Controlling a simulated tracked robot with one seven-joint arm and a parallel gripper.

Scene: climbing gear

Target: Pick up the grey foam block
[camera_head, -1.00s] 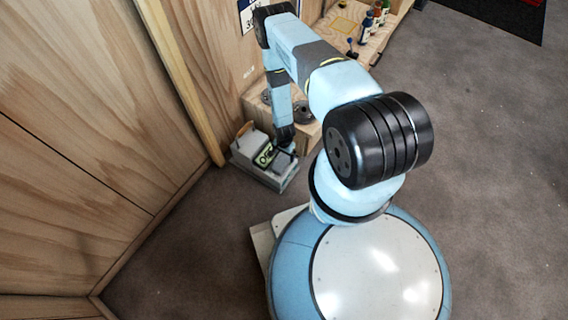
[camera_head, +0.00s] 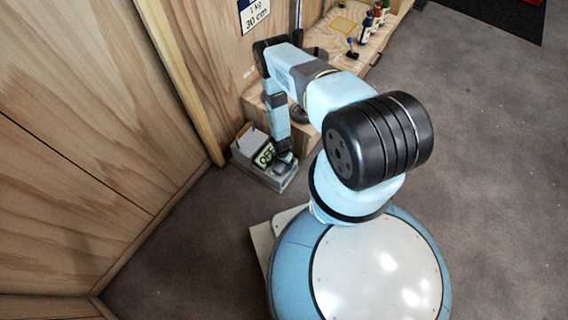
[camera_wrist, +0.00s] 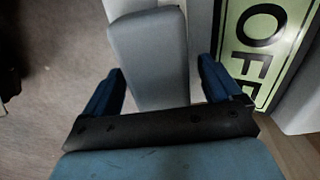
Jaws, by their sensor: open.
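The grey foam block (camera_wrist: 148,45) is a plain, smooth, round-edged block in the wrist view. It stands between the two blue fingers of my gripper (camera_wrist: 160,70), which are open, with a narrow gap visible at the right finger. In the head view my gripper (camera_head: 284,157) is low over the right part of a grey open box (camera_head: 266,181) on the floor. There the gripper largely hides the block. The lower end of the block is hidden by the gripper's palm in the wrist view.
A pale green sign reading "OFF" (camera_wrist: 262,40) is close to the right finger; it also shows in the head view (camera_head: 264,155). A wooden plank wall (camera_head: 90,120) rises on the left. A wooden step (camera_head: 305,130) is behind the box. Open carpet (camera_head: 480,150) lies on the right.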

